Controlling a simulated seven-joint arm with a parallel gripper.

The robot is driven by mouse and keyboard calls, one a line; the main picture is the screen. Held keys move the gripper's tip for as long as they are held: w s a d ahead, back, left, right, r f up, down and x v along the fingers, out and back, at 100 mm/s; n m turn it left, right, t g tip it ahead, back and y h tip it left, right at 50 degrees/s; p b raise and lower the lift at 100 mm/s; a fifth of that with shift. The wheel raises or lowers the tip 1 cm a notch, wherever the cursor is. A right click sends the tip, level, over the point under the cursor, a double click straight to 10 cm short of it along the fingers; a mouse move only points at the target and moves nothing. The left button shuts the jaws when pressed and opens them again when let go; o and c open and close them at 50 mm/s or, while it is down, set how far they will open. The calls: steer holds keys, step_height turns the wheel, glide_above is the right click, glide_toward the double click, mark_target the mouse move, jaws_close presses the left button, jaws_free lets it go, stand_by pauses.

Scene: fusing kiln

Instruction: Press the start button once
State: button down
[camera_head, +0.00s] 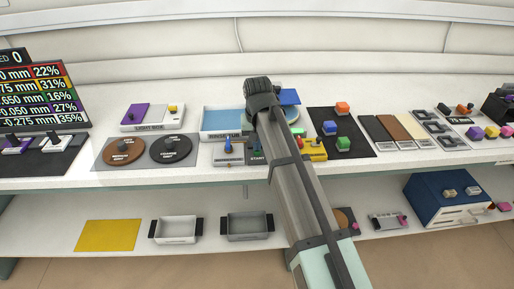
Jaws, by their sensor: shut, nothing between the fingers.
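A small control panel stands at the front edge of the bench, left of my arm. It carries a blue knob or lever (228,146) on a pale plate. To the right is a dark plate with a label reading START (257,159). The start button itself is too small and too close to my arm to make out clearly. The fingers of my gripper cannot be seen; the arm hides that region.
A blue rinse tub (215,119) sits behind the panel. A light box (150,117) and two round discs (171,149) lie to the left. A black mat (352,148) with coloured blocks lies right of my arm. Trays (247,227) and a blue cabinet (447,199) are on the lower shelf.

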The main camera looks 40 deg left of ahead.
steer(key=shift+f, duration=0.25)
step_height(320, 180, up, 8)
stand_by(1.1)
stand_by(0.5)
